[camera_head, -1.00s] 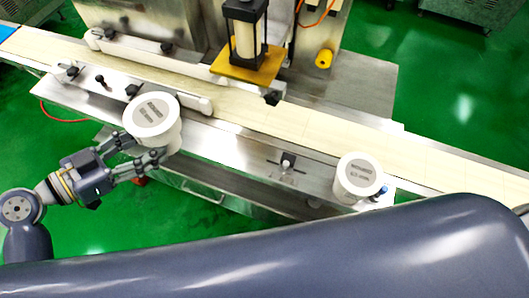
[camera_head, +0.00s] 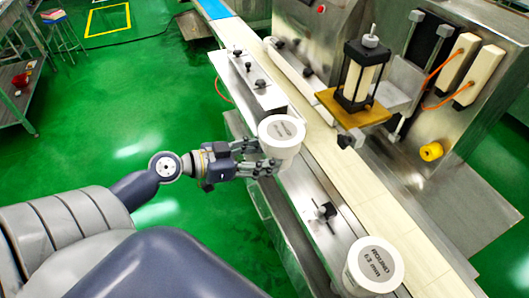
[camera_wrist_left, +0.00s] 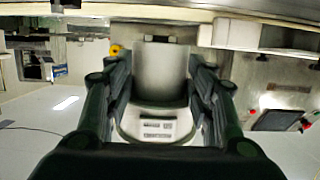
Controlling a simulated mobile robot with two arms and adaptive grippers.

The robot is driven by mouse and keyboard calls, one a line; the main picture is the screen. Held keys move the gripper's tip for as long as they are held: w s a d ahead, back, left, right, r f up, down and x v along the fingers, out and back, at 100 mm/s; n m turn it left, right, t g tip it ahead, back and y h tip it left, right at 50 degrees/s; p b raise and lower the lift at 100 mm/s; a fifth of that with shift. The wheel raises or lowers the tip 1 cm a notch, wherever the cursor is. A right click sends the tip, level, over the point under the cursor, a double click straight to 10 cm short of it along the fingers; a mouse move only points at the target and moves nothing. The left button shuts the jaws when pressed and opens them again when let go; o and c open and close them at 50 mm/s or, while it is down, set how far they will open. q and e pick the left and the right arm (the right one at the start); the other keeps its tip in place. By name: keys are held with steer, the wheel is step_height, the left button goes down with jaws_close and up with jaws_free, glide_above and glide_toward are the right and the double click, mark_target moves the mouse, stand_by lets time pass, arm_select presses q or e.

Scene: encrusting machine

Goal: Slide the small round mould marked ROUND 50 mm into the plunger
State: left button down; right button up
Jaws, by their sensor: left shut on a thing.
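My left gripper (camera_head: 268,156) is shut on a white round mould (camera_head: 283,130) with grey print on its top. It holds the mould roughly upright by the near edge of the conveyor; I cannot tell how high above the steel it is. The held mould also shows between the fingers in the left wrist view (camera_wrist_left: 158,125); its print is too small to read surely. A second white mould (camera_head: 375,264) with a printed top stands at the lower right. The plunger (camera_head: 358,78), a black frame around a cream cylinder, stands on a yellow plate (camera_head: 340,108) across the belt. My right gripper is not in view.
The cream conveyor belt (camera_head: 378,208) runs diagonally between the held mould and the plunger. A guide rail with black knobs (camera_head: 250,82) lies along its near side. A yellow knob (camera_head: 431,151) sits on the machine.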

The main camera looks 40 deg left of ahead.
arm_select(q)
steer(key=shift+w+d+r+p, duration=0.15)
steer(key=shift+w+d+p, duration=0.1)
steer(key=shift+w+p, duration=0.35)
steer(key=shift+w+d+r+p, duration=0.15)
steer(key=shift+w+d+p, duration=0.1)
steer(key=shift+w+p, duration=0.25)
steer(key=shift+w+d+p, duration=0.3)
steer(key=shift+w+p, duration=0.25)
steer(key=w+d+p, duration=0.1)
steer(key=w+p, duration=0.1)
steer(key=w, duration=0.1)
steer(key=shift+d, duration=0.35)
steer(key=w+d+p, duration=0.1)
steer(key=w+d, duration=0.1)
steer(key=w, duration=0.1)
steer(key=shift+w+d+p, duration=0.1)
steer(key=shift+w+p, duration=0.05)
steer(key=shift+p, duration=0.2)
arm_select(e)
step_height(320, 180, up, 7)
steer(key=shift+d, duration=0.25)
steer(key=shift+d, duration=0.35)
